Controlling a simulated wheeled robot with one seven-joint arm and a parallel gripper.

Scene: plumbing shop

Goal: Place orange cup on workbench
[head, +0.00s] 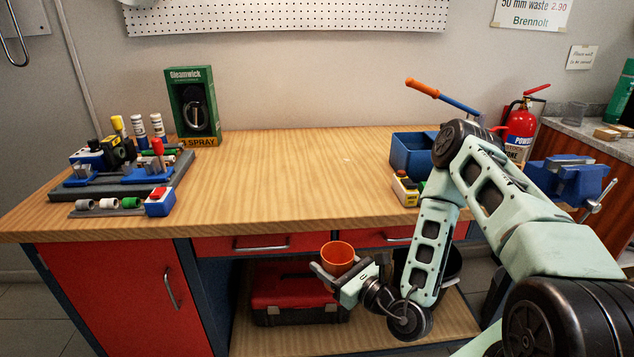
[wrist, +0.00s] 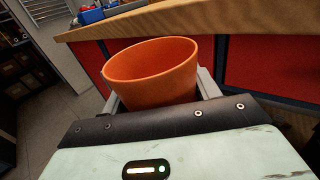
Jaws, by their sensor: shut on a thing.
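The orange cup (head: 338,257) is upright and empty-looking in the head view, held below the level of the workbench top. My gripper (head: 335,270) is shut on it. In the wrist view the cup (wrist: 155,75) sits between the two fingers, tilted in the picture, and its lower part is hidden behind the gripper body. The workbench (head: 290,180) has a wooden top; its front edge is above and behind the cup in the head view. In the wrist view the bench edge (wrist: 200,20) runs across above the cup.
The middle of the bench top is clear. A grey rack with tools (head: 125,185) and a green spray box (head: 194,105) stand on the left. A blue bin (head: 410,154) and a blue vise (head: 568,180) are on the right. A red toolbox (head: 290,292) sits on the lower shelf.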

